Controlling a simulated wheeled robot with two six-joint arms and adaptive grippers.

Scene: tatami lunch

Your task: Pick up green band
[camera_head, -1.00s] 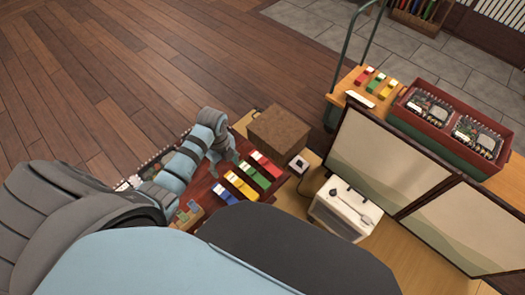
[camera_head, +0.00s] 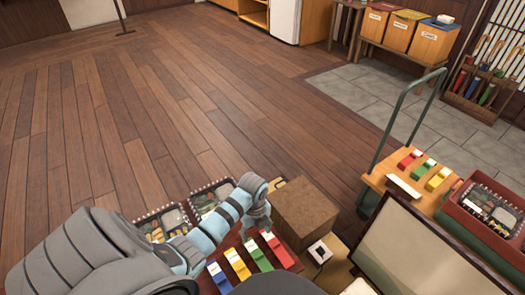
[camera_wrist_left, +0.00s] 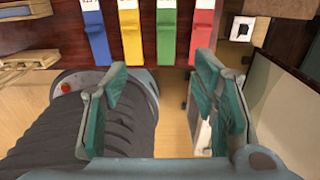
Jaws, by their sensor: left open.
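The green band (camera_head: 258,257) lies in a row on a dark red table, between the yellow band (camera_head: 237,264) and the red band (camera_head: 276,248). The blue band (camera_head: 218,276) is at the left end. Each has a white label. In the left wrist view the green band (camera_wrist_left: 167,38) is at the top, beyond the fingers. My left gripper (camera_head: 258,218) is open and empty, near the far end of the row. Its two teal fingers (camera_wrist_left: 160,82) are wide apart and apart from the green band. My right gripper is not in view.
A brown box (camera_head: 304,214) stands right beside the bands, with a small white item (camera_head: 320,252) near it. Lunch boxes (camera_head: 163,223) lie behind my left arm. A cart (camera_head: 398,200) holds more bands. A framed screen (camera_head: 405,260) stands at right.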

